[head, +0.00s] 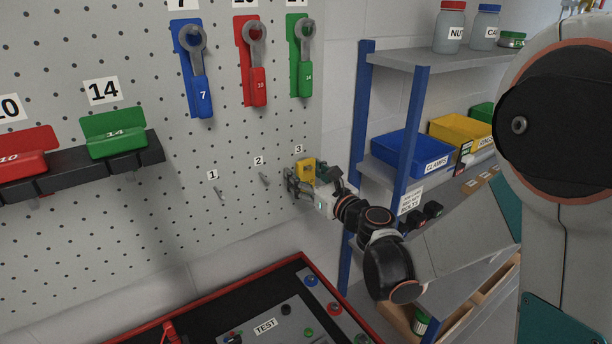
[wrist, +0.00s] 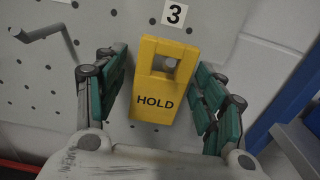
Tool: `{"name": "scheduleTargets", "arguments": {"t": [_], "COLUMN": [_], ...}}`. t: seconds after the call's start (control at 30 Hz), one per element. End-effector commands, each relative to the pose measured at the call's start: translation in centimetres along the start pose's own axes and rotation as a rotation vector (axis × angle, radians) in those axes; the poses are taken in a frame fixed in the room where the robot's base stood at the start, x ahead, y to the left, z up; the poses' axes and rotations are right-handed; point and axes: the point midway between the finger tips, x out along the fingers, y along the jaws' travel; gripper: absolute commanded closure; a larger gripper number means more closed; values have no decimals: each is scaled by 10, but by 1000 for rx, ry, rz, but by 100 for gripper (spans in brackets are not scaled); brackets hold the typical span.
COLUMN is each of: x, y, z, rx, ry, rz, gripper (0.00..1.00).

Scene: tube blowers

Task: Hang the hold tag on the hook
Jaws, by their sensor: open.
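The yellow hold tag (wrist: 152,108), marked HOLD, is upright against the pegboard just below the label 3 (wrist: 174,14) in the wrist view. A round grey end, seemingly that of hook 3, shows in the tag's opening. The tag appears to hang there, though the contact is hidden. My gripper (wrist: 161,62) is open, with its green-padded fingers on either side of the tag and gaps showing at both sides. In the head view the tag (head: 306,169) shows partly behind my gripper (head: 293,181).
Hook 1 (head: 218,193) and hook 2 (head: 264,179) are bare, to the left. Blue, red and green wrenches hang above. A shelf with a blue upright (head: 359,110) and bins stands close on the right. A red-edged tray (head: 170,322) is below.

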Motion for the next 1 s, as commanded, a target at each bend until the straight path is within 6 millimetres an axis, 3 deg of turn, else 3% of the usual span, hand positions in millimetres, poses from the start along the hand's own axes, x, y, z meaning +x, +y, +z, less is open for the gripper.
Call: {"name": "scheduleTargets", "arguments": {"t": [0.17, 0.6, 0.87, 1.0], "x": [-15, -99, -120, -127], "y": [0, -1, 1, 9], "z": [0, 0, 0, 3], "rx": [0, 0, -25, -200], "ry": [0, 0, 8, 62], "rz": [-1, -2, 2, 29], "gripper": [36, 36, 36, 36]}}
